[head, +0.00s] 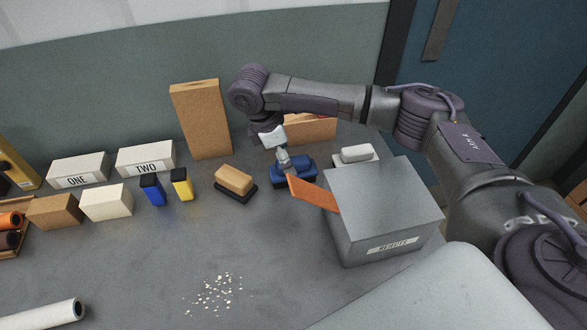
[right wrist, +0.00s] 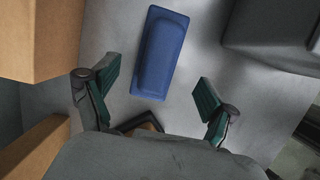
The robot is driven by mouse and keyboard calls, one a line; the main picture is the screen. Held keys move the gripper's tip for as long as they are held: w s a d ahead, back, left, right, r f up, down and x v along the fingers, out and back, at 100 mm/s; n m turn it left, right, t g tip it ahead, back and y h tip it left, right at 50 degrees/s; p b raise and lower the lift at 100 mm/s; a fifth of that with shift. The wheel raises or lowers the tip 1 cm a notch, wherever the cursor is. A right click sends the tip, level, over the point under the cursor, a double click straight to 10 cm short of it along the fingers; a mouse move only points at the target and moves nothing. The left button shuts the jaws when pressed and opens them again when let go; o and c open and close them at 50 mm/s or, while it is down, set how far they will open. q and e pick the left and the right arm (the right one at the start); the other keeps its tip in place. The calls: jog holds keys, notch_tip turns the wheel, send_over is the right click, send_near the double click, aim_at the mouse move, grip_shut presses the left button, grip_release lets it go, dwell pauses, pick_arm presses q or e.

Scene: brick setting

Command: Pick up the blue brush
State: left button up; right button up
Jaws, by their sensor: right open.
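The blue brush (head: 304,166) shows as a low blue block with a wider blue base, lying on the table left of the grey box. In the right wrist view the blue brush (right wrist: 163,52) is long, with its near end between the fingertip lines. No bristles show. My right gripper (head: 285,158) comes down over it and hides part of it in the head view. In the right wrist view my right gripper (right wrist: 157,80) is open, its green pads wide apart with nothing between them. I cannot tell its height above the brush. My left gripper is not in view.
A grey box (head: 385,205) with an orange flap (head: 314,195) stands right of the brush. A tan block on a dark base (head: 235,180) lies left. A tall cardboard box (head: 201,120) stands behind. A white block (head: 357,154) is beyond.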

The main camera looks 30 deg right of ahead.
aim_at(296, 159)
jog(key=x, duration=0.3)
jog(key=d+x, duration=0.1)
jog(key=x, duration=0.2)
jog(key=shift+f+p, duration=0.25)
jog(key=shift+p, duration=0.05)
jog(key=c, duration=1.4)
jog(key=shift+r, duration=0.1)
notch_tip(296, 159, up, 10)
